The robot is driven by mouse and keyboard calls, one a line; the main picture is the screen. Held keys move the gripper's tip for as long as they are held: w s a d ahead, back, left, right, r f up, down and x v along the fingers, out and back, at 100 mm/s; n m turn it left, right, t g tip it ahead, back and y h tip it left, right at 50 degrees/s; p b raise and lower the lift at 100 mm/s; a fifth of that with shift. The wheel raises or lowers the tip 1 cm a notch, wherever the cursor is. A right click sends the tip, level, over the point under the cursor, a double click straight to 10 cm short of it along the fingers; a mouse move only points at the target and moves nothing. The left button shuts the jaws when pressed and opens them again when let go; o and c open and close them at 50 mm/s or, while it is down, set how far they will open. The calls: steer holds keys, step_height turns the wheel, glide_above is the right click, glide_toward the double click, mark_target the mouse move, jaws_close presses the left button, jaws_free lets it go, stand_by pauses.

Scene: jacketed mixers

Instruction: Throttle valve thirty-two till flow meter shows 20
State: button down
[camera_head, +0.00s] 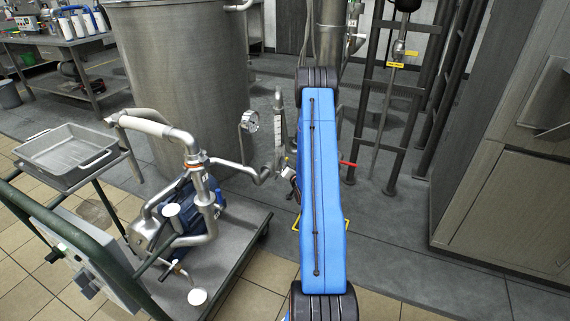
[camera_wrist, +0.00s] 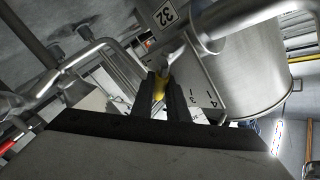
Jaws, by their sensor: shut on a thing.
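In the wrist view, my gripper (camera_wrist: 161,79) is shut on the yellow valve handle (camera_wrist: 159,90), with a dark finger on each side. A white tag marked 32 (camera_wrist: 164,15) is just above, and a pale dial plate with numbers (camera_wrist: 208,98) lies behind the fingers. I cannot read the handle's exact setting. In the head view, my blue arm hides the gripper and the valve. An upright tube with a scale (camera_head: 279,122), which looks like the flow meter, stands left of my arm. Its reading is too small to tell.
A large steel tank (camera_head: 180,80) stands behind. A round gauge (camera_head: 250,121) is on the piping, and a pump cart (camera_head: 238,262) is at left with a steel tray (camera_head: 65,150). A red handle (camera_head: 349,164) sticks out right of my arm. Grey cabinets (camera_head: 510,190) stand at right.

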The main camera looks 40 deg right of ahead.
steer(key=shift+d+f+m+g, duration=0.1)
steer(key=shift+f+m+g, duration=0.05)
steer(key=shift+m+g, duration=0.15)
steer(key=c, duration=1.7)
jaws_free()
steer(key=v, duration=1.7)
steer(key=shift+s, duration=0.15)
